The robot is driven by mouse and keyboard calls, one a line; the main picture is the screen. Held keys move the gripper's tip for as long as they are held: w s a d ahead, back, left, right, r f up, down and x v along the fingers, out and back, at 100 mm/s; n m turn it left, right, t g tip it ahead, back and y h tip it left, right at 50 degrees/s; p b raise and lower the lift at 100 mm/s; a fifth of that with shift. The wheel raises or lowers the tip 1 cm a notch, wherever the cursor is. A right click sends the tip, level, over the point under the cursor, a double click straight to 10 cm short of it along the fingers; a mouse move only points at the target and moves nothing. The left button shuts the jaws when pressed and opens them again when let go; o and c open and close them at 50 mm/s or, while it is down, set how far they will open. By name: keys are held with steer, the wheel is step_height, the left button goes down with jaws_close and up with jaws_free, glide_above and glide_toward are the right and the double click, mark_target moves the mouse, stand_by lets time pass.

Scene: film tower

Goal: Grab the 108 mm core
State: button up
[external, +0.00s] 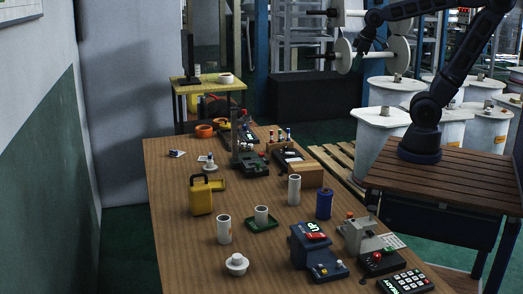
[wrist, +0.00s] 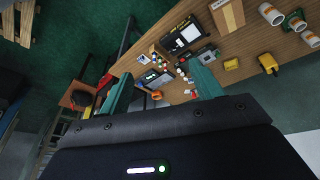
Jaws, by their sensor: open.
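Three pale hollow cores of different heights stand on the wooden table in the external view: a tall core (external: 294,190), another core (external: 224,230) nearer the front left, and a short core (external: 261,214) on a green tray (external: 262,226). No readable marking shows which is 108 mm. The wrist view also shows three cores (wrist: 271,15) (wrist: 297,23) (wrist: 311,39) at its upper right. My gripper (external: 362,46) is raised at the upper right of the external view, well away from them. Its two green fingers (wrist: 164,88) are apart, with nothing held between them.
A blue can (external: 324,204) stands right of the tall core. A yellow case (external: 201,196) stands to the left, and a white flanged piece (external: 236,264) in front. A blue device (external: 312,246) and a keypad (external: 406,281) occupy the front right. The table's left side has free room.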

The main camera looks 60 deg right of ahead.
steer(key=w+a+f+n+g, duration=0.1)
steer(key=w+a+f+n, duration=0.25)
steer(key=w+a, duration=0.5)
steer(key=n+g, duration=0.3)
steer(key=n, duration=0.9)
glide_toward(295, 189)
steer(key=d, duration=0.2)
steer(key=f, duration=0.6)
steer(key=shift+w+d+f, duration=0.1)
steer(key=shift+w+d, duration=0.05)
steer(key=shift+w, duration=0.15)
steer(key=shift+a+f, duration=0.15)
steer(key=shift+f, duration=1.05)
steer(key=shift+a+f, duration=0.15)
steer(key=shift+f, duration=1.1)
steer(key=c, duration=1.1)
steer(key=shift+r, duration=0.15)
